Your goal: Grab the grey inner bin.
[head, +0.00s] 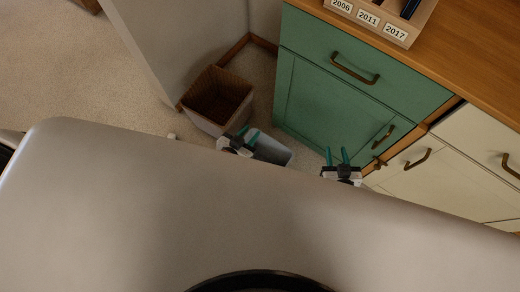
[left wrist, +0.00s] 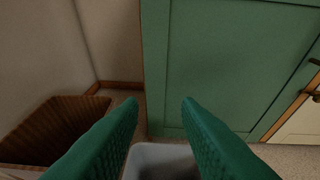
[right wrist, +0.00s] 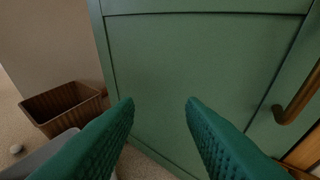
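The grey inner bin (head: 272,150) stands on the floor in front of the green cabinet, partly hidden by my body and left gripper. Its rim (left wrist: 160,150) shows between and below my left fingers in the left wrist view. My left gripper (head: 246,134) is open over the bin's left side, with nothing between its teal fingers. My right gripper (head: 337,156) is open and empty, to the right of the bin, facing the green cabinet. A grey edge at the lower left of the right wrist view (right wrist: 52,150) looks like the bin.
A brown-lined wicker basket (head: 217,98) stands left of the grey bin near the wall. The green cabinet (head: 335,105) with brown handles is close behind. Cream cabinets (head: 440,175) stand to the right. A small pale object (right wrist: 16,149) lies on the floor. Open floor lies at left.

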